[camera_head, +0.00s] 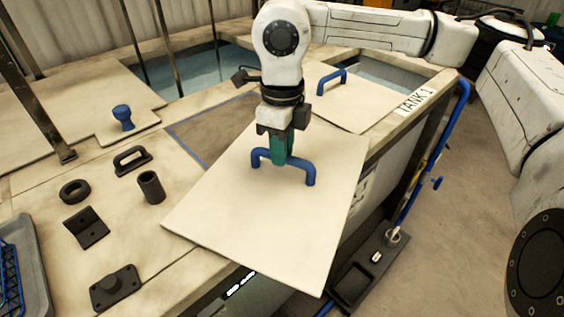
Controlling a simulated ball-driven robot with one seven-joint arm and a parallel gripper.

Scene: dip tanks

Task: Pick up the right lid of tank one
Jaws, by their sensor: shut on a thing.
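My gripper (284,153) is shut on the blue handle (310,172) of a large, flat, cream lid (255,225). The green-tipped fingers grip the handle from above near its middle. The lid looks raised over the deck, and its near right corner hangs out past the deck's front edge. Another cream lid (375,108) with a blue handle (331,79) lies behind, next to the white TANK 1 label (416,99). Part of the deck under the held lid is hidden.
Open water (205,72) shows at the back. A grey, blue-edged area (205,135) lies left of my gripper. A blue knob (122,117), a black handle (131,160), a ring (75,191) and a cylinder (151,187) stand at left. A blue pipe (440,135) runs at right.

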